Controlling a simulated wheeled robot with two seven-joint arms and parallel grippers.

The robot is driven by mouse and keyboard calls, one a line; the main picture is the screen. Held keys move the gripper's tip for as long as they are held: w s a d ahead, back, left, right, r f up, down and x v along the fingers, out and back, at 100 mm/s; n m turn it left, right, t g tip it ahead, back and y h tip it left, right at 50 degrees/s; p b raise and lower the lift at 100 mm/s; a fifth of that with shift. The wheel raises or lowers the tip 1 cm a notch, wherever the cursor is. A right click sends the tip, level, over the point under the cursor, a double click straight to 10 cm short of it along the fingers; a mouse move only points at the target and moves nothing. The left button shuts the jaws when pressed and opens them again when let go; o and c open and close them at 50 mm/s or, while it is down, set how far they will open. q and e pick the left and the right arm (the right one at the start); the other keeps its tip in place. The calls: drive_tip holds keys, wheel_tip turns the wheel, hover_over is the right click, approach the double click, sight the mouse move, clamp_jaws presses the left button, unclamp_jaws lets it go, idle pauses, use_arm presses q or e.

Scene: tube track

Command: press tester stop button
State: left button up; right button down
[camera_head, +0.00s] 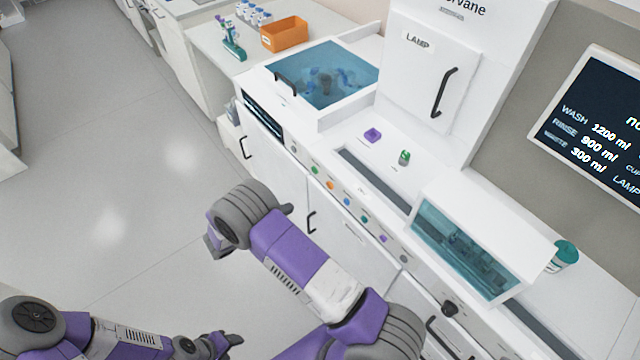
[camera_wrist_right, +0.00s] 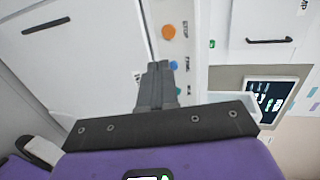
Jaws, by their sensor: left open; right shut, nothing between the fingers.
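The tester's front panel carries a row of coloured buttons in the head view. An orange button (camera_head: 331,184) sits between a green button (camera_head: 315,170) and a blue button (camera_head: 348,202). In the right wrist view the orange button (camera_wrist_right: 169,32) has lettering beside it that appears to read STOP, and the blue button (camera_wrist_right: 171,61) is nearer my fingertips. My right gripper (camera_wrist_right: 155,68) is shut and empty, its tips close to the panel; contact cannot be told. In the head view its tips (camera_head: 287,208) are mostly hidden behind my wrist. My left gripper (camera_head: 226,342) is open and empty, low over the floor.
The white machine has a teal-windowed basin (camera_head: 322,75), a covered tank (camera_head: 465,250) and a lamp door handle (camera_head: 443,92). Cabinet handles (camera_head: 311,222) stick out below the buttons. A screen (camera_head: 600,125) is at right. Open floor (camera_head: 150,190) lies left.

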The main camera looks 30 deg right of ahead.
drive_tip(key=shift+s, duration=0.2)
approach(329, 187)
drive_tip(key=x, duration=0.6)
drive_tip(key=shift+w+d+f, duration=0.1)
drive_tip(key=shift+d+f, duration=0.05)
drive_tip(key=shift+d, duration=0.1)
idle(0.4)
